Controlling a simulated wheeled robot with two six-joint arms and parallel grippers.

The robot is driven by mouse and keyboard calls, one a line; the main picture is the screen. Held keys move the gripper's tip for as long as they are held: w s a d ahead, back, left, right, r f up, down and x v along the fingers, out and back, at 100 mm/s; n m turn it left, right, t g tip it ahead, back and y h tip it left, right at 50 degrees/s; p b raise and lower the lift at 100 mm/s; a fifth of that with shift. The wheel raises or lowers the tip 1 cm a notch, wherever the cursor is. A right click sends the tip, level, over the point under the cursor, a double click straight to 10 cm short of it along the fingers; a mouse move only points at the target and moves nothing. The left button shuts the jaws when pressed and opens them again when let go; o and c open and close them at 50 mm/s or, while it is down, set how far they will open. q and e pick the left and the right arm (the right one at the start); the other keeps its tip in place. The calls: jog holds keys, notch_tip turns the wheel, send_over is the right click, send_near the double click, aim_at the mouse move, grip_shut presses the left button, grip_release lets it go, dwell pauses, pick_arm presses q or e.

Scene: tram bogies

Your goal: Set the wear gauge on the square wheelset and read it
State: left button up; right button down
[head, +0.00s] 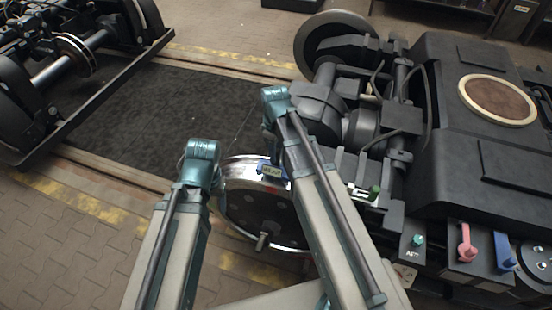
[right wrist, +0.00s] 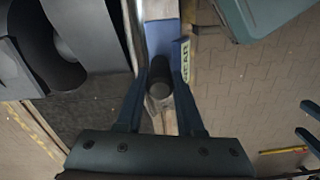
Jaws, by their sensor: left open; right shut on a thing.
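The wear gauge is a blue block with a yellow-edged label (head: 270,169), at the top of the shiny wheel rim in the head view. In the right wrist view the gauge's blue body (right wrist: 162,38) lies beside the bright rim (right wrist: 133,28); I cannot tell whether they touch. My right gripper (right wrist: 160,92) is shut on the gauge's dark round grip; in the head view my right arm hides it. The wheel (head: 262,203) stands upright at the bogie's near end. My left gripper (head: 190,172) is open, left of the wheel, its fingers mostly hidden. No gauge reading is legible.
The dark bogie frame (head: 450,150) fills the right. Green (head: 375,192), pink (head: 466,243) and blue (head: 503,250) parts stand along its near side. Another bogie (head: 65,65) is at upper left. A dark mat (head: 150,115) lies clear between them.

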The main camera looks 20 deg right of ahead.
pick_arm(q)
jog(key=shift+f, duration=0.75)
pick_arm(e)
jog(key=shift+f, duration=0.7)
jog(key=shift+f+b, duration=0.35)
jog(key=shift+b, duration=0.2)
pick_arm(q)
jog(key=shift+f, duration=0.25)
pick_arm(e)
jog(key=c, duration=0.5)
grip_release()
jog(key=shift+r, duration=0.1)
pick_arm(q)
jog(key=shift+r, duration=0.15)
pick_arm(e)
jog(key=shift+r, duration=0.15)
